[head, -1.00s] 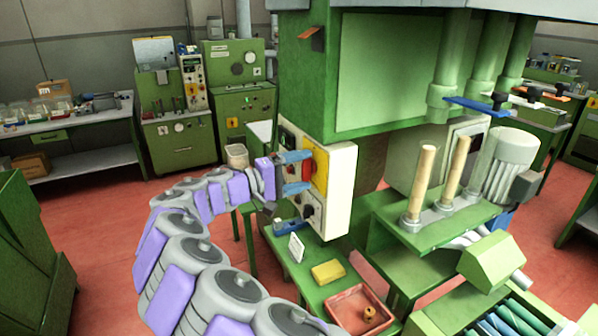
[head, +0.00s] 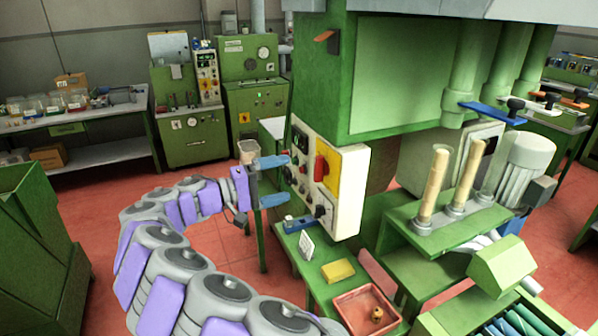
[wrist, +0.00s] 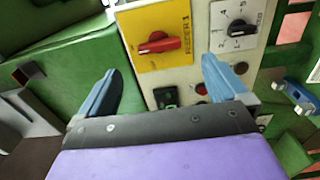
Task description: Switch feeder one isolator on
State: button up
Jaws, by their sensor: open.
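The feeder one isolator is a red rotary handle (head: 320,168) on a yellow plate (head: 332,182), high on the cream control panel. In the wrist view the red handle (wrist: 158,43) lies crosswise on its yellow plate (wrist: 150,18), beside lettering that seems to read "FEEDER 1". In the head view the handle looks upright. My gripper (head: 288,180) is open and empty, with blue fingers, left of the panel and apart from the handle. In the wrist view my gripper (wrist: 160,70) has its fingers spread below the handle, with nothing between them.
A black numbered selector (wrist: 237,27) sits beside the yellow plate, with small buttons (wrist: 202,88) near it. Below the panel, a green bench holds a yellow block (head: 338,271) and a red tray (head: 345,310). Red floor (head: 95,230) is open to the left.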

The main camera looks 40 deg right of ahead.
jog(key=p+v, duration=0.1)
jog(key=v, duration=0.7)
jog(key=shift+a, duration=0.2)
jog(key=s+d+r+m+g+y, duration=0.1)
jog(key=s+d+y, duration=0.25)
jog(key=s, duration=0.55)
jog(key=s+d+r+m+g+y, duration=0.15)
jog(key=s+y, duration=0.25)
jog(key=s, duration=0.6)
jog(key=s+a+f+n+t+y, duration=0.4)
jog(key=s+a+f+y, duration=0.6)
jog(key=s+a+f, duration=0.5)
jog(key=s+a+n, duration=0.1)
jog(key=s+a, duration=0.2)
jog(key=a, duration=0.1)
jog(key=shift+t, duration=0.35)
jog(key=shift+w, duration=0.1)
jog(key=shift+c, duration=0.4)
